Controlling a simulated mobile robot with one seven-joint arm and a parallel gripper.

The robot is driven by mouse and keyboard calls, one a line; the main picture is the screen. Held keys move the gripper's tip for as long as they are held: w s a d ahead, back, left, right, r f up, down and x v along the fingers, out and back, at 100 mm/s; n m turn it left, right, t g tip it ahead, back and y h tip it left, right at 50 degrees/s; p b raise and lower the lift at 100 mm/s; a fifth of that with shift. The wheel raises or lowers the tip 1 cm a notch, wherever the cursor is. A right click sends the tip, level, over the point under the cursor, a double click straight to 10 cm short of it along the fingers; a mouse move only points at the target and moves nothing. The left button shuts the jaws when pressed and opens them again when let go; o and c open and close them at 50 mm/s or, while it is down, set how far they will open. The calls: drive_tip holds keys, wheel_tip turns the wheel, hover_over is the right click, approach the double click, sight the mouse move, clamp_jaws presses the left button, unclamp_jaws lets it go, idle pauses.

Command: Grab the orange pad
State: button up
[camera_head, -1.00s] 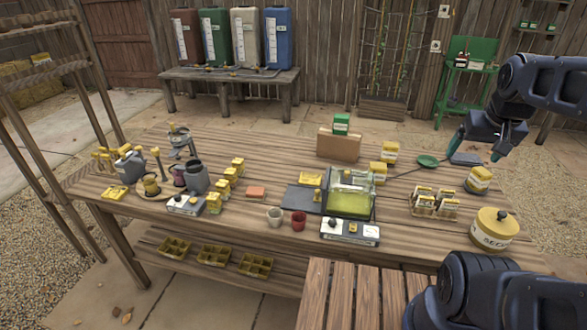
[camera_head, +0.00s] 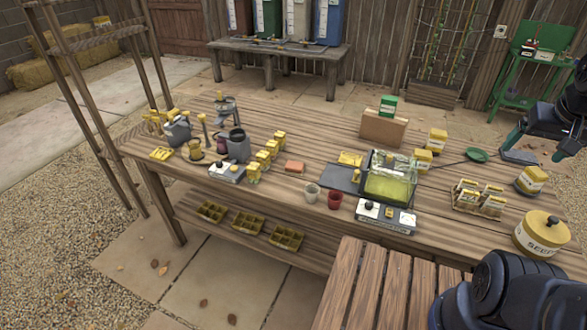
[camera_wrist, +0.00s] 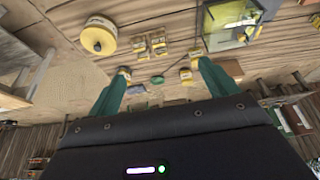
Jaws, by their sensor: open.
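The orange pad (camera_head: 295,167) is a small flat orange block lying on the wooden workbench (camera_head: 270,202), left of centre in the head view. It lies between yellow-topped jars on its left and a dark mat on its right. I cannot make it out in the wrist view. My gripper (camera_head: 537,146) is at the right edge of the head view, above the bench's far right end and well away from the pad. In the wrist view my gripper (camera_wrist: 163,68) shows its two teal fingers spread wide with nothing between them.
A glass tank with yellow-green liquid (camera_head: 388,185) stands right of the pad. A brown block (camera_head: 383,131) carrying a green box stands behind. Yellow-topped jars (camera_head: 268,155) crowd the left. Bare wood shows behind the pad.

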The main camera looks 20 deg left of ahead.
idle(0.3)
drive_tip(key=shift+c, duration=1.3)
